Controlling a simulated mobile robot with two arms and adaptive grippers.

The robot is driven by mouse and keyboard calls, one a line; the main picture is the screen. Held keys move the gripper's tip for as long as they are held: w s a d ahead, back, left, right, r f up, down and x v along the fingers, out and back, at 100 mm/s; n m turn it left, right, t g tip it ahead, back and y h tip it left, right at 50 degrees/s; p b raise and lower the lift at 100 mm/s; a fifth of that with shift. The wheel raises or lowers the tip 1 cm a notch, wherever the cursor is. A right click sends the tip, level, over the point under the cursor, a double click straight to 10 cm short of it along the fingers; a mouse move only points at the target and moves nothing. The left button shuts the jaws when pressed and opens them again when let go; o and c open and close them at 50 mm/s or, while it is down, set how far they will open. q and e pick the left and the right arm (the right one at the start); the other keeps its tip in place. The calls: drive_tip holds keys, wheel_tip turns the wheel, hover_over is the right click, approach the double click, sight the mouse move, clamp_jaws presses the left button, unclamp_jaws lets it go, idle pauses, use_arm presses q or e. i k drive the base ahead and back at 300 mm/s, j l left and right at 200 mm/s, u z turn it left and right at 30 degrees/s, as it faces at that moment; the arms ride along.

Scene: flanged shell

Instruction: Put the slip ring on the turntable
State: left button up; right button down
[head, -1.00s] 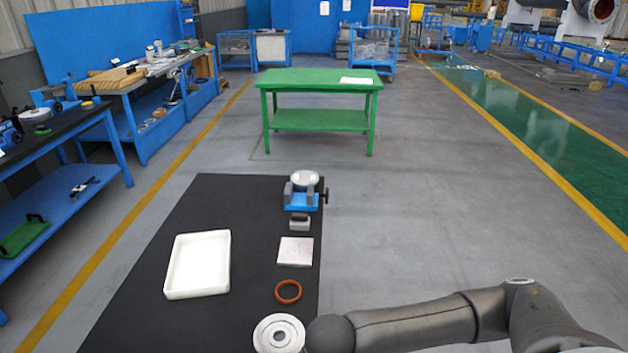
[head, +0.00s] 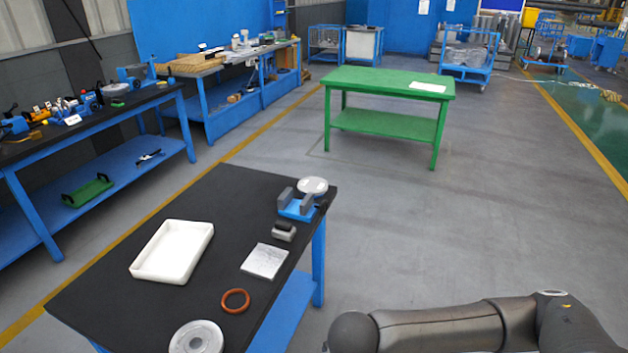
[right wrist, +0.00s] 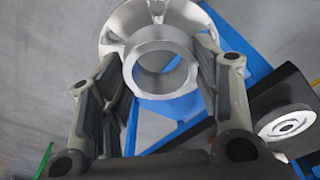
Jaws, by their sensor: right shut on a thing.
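The slip ring (right wrist: 158,28), a silvery flanged metal part with a round bore, sits between the fingers of my right gripper (right wrist: 163,66) in the right wrist view. The fingers are shut on it from both sides, and it is held clear of the table. The turntable looks to be the pale grey round disc (head: 196,338) at the near end of the black table, partly cut by the bottom edge. A disc of this kind also shows in the right wrist view (right wrist: 286,126), beside and apart from the slip ring. My left gripper is not in view.
A green table (head: 390,82) stands behind. Floor to the right is clear.

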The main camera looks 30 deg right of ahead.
sight(313, 184)
drive_tip(key=i+l+u, duration=0.1)
drive_tip(key=l, duration=0.3)
drive_tip(key=i+l, duration=0.2)
drive_tip(key=l, duration=0.25)
drive_tip(key=i+l+u, duration=0.15)
drive_tip(key=l, duration=0.25)
drive_tip(key=l+u, duration=0.1)
drive_tip(key=l, duration=0.3)
drive_tip(key=i+l+u, duration=0.1)
drive_tip(key=l, duration=0.25)
drive_tip(key=i+l, duration=0.25)
drive_tip(key=l, duration=0.15)
drive_tip(key=i+l+u, duration=0.15)
drive_tip(key=l, duration=0.25)
drive_tip(key=i+l+u, duration=0.1)
drive_tip(key=l, duration=0.3)
drive_tip(key=i+l, duration=0.15)
drive_tip(key=i, duration=0.25)
drive_tip(key=i+l, duration=0.15)
drive_tip(key=i, duration=0.2)
drive_tip(key=u, duration=0.05)
